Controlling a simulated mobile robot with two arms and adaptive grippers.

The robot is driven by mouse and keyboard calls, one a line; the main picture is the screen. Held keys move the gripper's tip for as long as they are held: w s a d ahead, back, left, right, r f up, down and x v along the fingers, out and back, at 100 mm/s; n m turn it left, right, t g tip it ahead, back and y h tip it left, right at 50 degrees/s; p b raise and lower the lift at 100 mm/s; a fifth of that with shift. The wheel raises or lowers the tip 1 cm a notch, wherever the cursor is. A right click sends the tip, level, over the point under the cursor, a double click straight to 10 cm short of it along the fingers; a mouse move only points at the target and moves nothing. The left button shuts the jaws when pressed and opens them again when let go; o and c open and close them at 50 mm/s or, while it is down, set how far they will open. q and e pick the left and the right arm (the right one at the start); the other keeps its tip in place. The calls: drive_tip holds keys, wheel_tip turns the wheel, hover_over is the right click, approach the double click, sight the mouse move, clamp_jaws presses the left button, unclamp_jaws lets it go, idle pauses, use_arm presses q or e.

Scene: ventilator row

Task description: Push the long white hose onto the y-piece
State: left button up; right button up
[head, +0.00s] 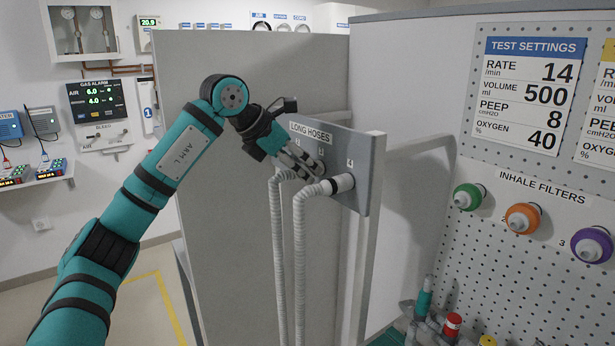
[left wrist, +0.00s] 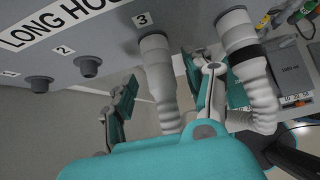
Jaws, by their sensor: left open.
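Two long white corrugated hoses hang from a grey board (head: 358,140) labelled LONG HOOSES, or LONG HOSES. One hose (head: 277,215) hangs at peg 3; its pale cuff shows in the left wrist view (left wrist: 157,75). The other hose (head: 299,250) hangs at peg 4 and has a black band near its cuff; it also shows in the left wrist view (left wrist: 250,75). My left gripper (head: 310,170) is open, with its fingers on either side of the peg 3 hose in the left wrist view (left wrist: 163,95). Contact cannot be told. I cannot make out the y-piece. My right gripper is not in view.
Pegs 1 (left wrist: 40,84) and 2 (left wrist: 88,66) are empty. A grey partition (head: 225,230) stands behind my left arm. Green (head: 468,196), orange (head: 521,218) and purple (head: 591,245) filters hang on a pegboard at the right. Small coloured items crowd the lower right.

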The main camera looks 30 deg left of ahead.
use_arm(q)
drive_tip(key=shift+w+d+f, duration=0.1)
drive_tip(key=shift+f, duration=0.1)
idle(0.7)
clamp_jaws()
